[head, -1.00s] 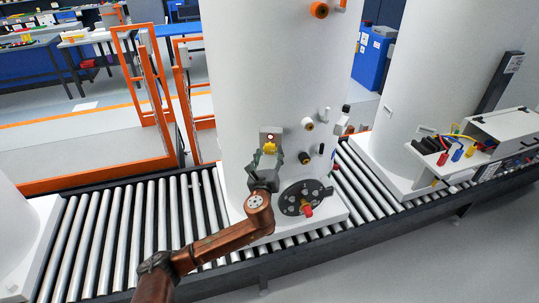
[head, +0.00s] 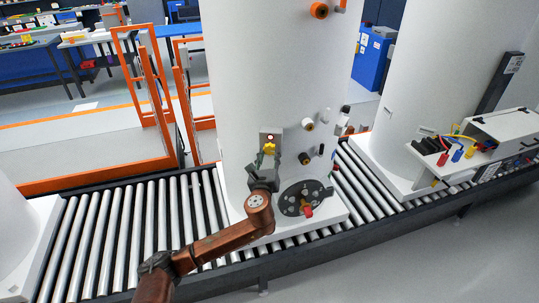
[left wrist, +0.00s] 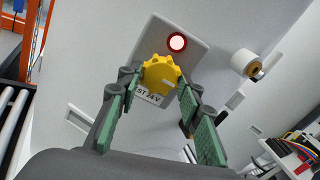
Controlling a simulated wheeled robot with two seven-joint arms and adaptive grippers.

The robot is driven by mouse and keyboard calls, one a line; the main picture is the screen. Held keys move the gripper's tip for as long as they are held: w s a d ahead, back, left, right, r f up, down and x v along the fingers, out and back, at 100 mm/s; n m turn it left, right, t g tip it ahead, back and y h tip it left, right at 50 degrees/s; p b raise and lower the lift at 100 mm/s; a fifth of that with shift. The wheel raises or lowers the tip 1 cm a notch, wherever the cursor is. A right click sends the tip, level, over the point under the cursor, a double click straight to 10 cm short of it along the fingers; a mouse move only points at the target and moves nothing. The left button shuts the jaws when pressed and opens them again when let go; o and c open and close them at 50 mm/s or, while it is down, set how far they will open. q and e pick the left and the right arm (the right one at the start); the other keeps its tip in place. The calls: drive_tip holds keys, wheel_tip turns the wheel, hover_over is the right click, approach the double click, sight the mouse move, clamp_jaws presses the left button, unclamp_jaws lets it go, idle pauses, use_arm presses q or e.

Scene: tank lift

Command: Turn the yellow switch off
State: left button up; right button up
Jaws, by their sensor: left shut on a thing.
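The yellow switch (left wrist: 161,74) is a round, notched knob on a grey plate (left wrist: 142,47) fixed to the tall white tank (head: 275,75). A label reading "ST 24V" is partly visible below the knob, and a round red-rimmed lamp (left wrist: 177,42) with a bright pinkish centre is above it. My left gripper (left wrist: 160,94) has its green-padded fingers on either side of the knob and is shut on it. In the head view the switch (head: 269,148) shows just above the gripper. My right gripper is not in view.
Several small fittings stick out of the tank to the right. The tank stands on a roller conveyor (head: 110,235). Another white tank with a wired box (head: 505,130) is at the right.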

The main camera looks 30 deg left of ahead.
use_arm(q)
drive_tip(key=shift+n, duration=0.3)
drive_tip(key=n+p, duration=0.2)
drive_tip(key=shift+n, duration=0.4)
drive_tip(key=n+p, duration=0.1)
drive_tip(key=n, duration=0.3)
drive_tip(key=shift+n, duration=0.3)
drive_tip(key=n+p, duration=0.1)
drive_tip(key=n, duration=0.8)
drive_tip(key=shift+n, duration=0.5)
